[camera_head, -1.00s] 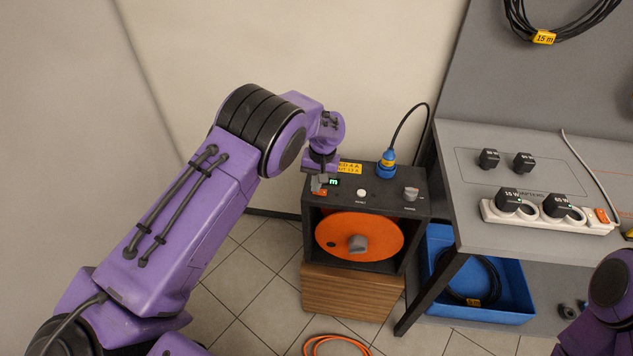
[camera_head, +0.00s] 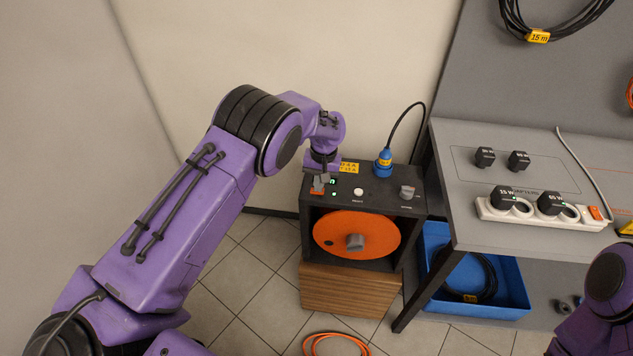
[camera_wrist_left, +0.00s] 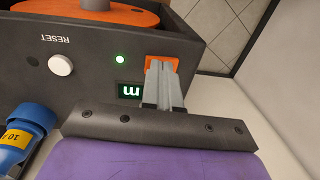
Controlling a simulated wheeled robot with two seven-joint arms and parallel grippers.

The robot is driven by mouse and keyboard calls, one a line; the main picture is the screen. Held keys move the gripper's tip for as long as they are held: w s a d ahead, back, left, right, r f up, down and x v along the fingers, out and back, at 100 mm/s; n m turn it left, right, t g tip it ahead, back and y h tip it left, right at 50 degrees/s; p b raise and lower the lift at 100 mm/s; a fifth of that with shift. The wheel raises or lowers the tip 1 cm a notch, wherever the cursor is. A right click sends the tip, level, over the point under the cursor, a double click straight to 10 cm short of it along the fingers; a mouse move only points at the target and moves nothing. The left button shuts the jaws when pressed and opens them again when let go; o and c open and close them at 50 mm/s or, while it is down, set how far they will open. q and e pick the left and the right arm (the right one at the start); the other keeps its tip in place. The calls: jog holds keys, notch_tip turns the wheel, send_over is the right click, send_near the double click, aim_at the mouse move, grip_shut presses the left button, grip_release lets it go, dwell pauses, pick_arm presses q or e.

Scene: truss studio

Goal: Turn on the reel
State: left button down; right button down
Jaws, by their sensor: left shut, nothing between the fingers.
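The reel is a dark box with an orange drum (camera_head: 378,234) in its open front, standing on a wooden block. Its top panel has an orange switch (camera_head: 317,192), a small green display, a white reset button (camera_head: 358,192) and a grey knob (camera_head: 407,192). In the left wrist view a green light (camera_wrist_left: 120,59) is lit beside the display (camera_wrist_left: 130,90). My left gripper (camera_head: 320,184) is shut and empty, its fingertips at the orange switch (camera_wrist_left: 176,64) and covering part of it; I cannot tell whether they touch. My right gripper is out of view; only part of my right arm shows.
A blue plug (camera_head: 384,165) with a black cable stands on the reel's top. The grey workbench (camera_head: 470,215) at right holds a white power strip (camera_head: 540,213) with adapters. A blue crate (camera_head: 435,300) with coiled cable sits below it. An orange cable lies on the floor.

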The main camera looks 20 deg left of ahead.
aim_at(313, 191)
pick_arm(q)
jog(key=r+p, duration=0.4)
jog(key=shift+a+r+p, duration=0.25)
jog(key=shift+a+p, duration=0.05)
jog(key=shift+p, duration=0.05)
notch_tip(313, 191, up, 9)
jog(key=a+b, duration=0.1)
jog(key=b, duration=0.2)
jog(key=shift+s+r, duration=0.2)
jog(key=shift+s, duration=0.05)
